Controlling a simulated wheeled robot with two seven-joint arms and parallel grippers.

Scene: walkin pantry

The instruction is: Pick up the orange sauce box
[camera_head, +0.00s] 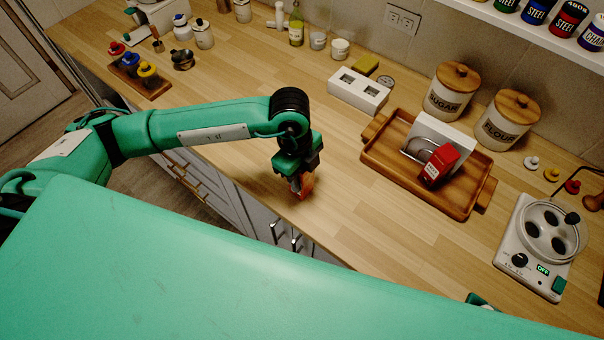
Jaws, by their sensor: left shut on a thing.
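The orange sauce box (307,185) is near the front edge of the wooden counter, mostly hidden behind my left gripper. My left gripper (297,187) points down and is shut on the orange box. I cannot tell whether the box touches the counter or hangs just above it. My left arm reaches in from the left over the counter edge. My right gripper is not clearly visible; only a small green part shows at the lower right edge of the counter.
A wooden tray (408,190) holding a red box (439,165) stands to the right. Behind it are sugar (451,95) and flour (505,122) jars. A white holder (358,92) stands behind the gripper. The counter around the gripper is clear.

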